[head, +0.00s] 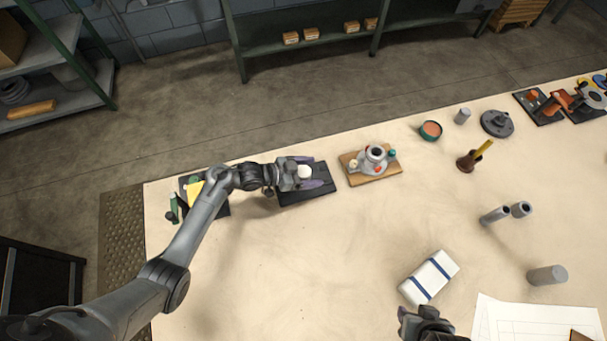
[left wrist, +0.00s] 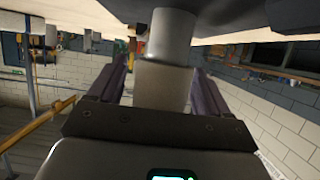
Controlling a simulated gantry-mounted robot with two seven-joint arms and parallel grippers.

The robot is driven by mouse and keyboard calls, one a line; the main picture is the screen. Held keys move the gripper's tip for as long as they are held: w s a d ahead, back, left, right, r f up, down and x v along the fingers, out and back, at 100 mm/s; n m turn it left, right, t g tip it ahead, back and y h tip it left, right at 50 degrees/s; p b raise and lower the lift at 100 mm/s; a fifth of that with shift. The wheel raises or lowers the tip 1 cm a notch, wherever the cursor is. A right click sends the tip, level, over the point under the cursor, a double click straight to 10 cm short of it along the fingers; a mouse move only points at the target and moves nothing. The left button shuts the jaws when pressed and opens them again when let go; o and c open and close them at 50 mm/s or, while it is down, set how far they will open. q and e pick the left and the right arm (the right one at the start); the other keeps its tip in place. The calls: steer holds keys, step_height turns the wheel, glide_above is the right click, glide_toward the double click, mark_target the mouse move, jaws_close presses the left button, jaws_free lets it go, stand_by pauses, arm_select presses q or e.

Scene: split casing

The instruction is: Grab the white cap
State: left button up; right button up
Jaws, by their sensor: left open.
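The white cap (head: 304,171) shows as a pale round top over a dark tray (head: 320,193) at the back left of the table. My left gripper (head: 309,172) is open with its purple fingers on either side of the cap. In the left wrist view the fingers (left wrist: 158,85) stand apart, with a pale grey cylinder (left wrist: 170,40) between them. It appears to be the cap, seen from the side below a dark surface. I cannot tell whether a finger touches it. My right gripper (head: 428,318) is partly in view at the bottom edge; its jaw state is unclear.
A wooden board (head: 352,178) with a metal casing part (head: 374,158) stands right of the dark tray. A white box with blue bands (head: 429,277) lies in front. The middle is clear.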

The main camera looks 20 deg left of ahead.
arm_select(q)
steer(key=c, duration=1)
steer(key=shift+r, duration=0.2)
